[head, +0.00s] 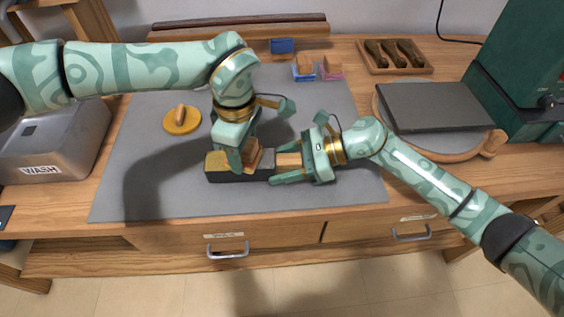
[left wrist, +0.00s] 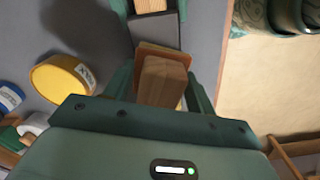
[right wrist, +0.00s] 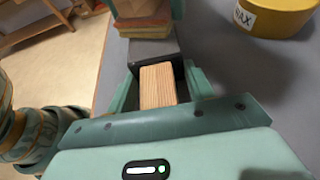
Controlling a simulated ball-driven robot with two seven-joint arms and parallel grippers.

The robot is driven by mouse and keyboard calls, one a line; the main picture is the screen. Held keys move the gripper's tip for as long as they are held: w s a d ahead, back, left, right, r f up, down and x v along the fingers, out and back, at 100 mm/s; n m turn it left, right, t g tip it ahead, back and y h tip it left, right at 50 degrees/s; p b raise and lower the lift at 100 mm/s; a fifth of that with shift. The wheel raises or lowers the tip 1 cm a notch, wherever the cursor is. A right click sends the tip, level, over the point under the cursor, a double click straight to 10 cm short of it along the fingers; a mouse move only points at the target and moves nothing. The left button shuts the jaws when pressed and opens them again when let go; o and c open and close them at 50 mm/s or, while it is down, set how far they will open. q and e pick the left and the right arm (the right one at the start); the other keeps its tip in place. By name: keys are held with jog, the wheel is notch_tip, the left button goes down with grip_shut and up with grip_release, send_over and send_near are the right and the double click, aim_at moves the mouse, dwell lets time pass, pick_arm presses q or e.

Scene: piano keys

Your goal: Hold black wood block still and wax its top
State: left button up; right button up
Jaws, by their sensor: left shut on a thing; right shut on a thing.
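The black wood block (head: 238,178) lies lengthwise on the grey mat, with a grey top (right wrist: 150,50) and a yellowish patch (head: 216,160) at its left end. My left gripper (head: 241,157) is shut on a wooden applicator (left wrist: 163,80) with an orange-brown base, down on the block's top. My right gripper (head: 281,165) is shut at the block's right end, where a light wood piece (right wrist: 158,85) shows between its fingers. I cannot tell whether that piece is part of the block. The yellow wax tin (head: 182,121) stands left of the block; its label shows in the left wrist view (left wrist: 62,80).
The grey mat (head: 330,195) is clear in front of the block. Small blue and pink blocks (head: 318,70) and a wooden tray (head: 395,57) are at the back. A grey WASH bin (head: 60,145) is at left. A dark slab (head: 432,106) lies on a round board at right.

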aim_at(260, 153)
pick_arm(q)
jog(key=shift+d+f, duration=0.15)
jog(key=shift+d, duration=1.4)
pick_arm(e)
jog(key=shift+f, duration=0.1)
pick_arm(q)
jog(key=shift+a, duration=3.25)
jog(key=shift+w+a, duration=0.1)
jog(key=shift+a, duration=1.4)
jog(key=shift+d, duration=4.85)
jog(key=shift+r, duration=0.2)
pick_arm(e)
jog(key=o, duration=1.1)
pick_arm(q)
notch_tip(260, 153, up, 7)
pick_arm(e)
jog(key=shift+o, duration=0.3)
